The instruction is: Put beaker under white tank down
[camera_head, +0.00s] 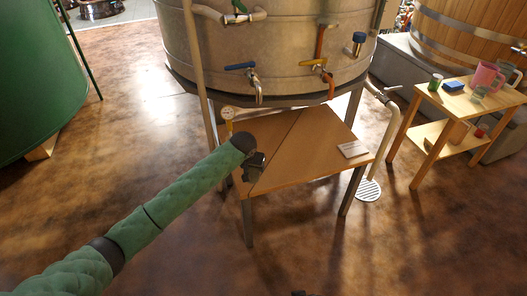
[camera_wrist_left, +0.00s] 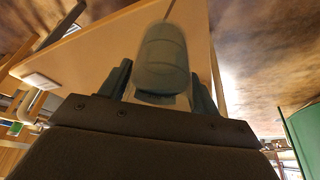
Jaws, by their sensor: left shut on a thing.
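The beaker (camera_wrist_left: 163,60) is a grey, rounded, see-through cylinder in the left wrist view. My left gripper (camera_wrist_left: 165,95) is shut on it, with a finger on each side. In the head view my left gripper (camera_head: 255,167) is over the left edge of the small wooden table (camera_head: 305,150), and the beaker is hard to make out there. Whether the beaker touches the tabletop cannot be told. The big pale tank (camera_head: 275,50) stands above the back of the table, with blue-handled (camera_head: 240,66) and yellow-handled (camera_head: 313,64) taps.
A white label card (camera_head: 353,149) lies at the table's right side; most of the tabletop is bare. A two-tier stand (camera_head: 450,105) at the right holds a pink jug (camera_head: 486,77) and small items. A floor drain (camera_head: 369,190) and green tank (camera_head: 45,75) flank the table.

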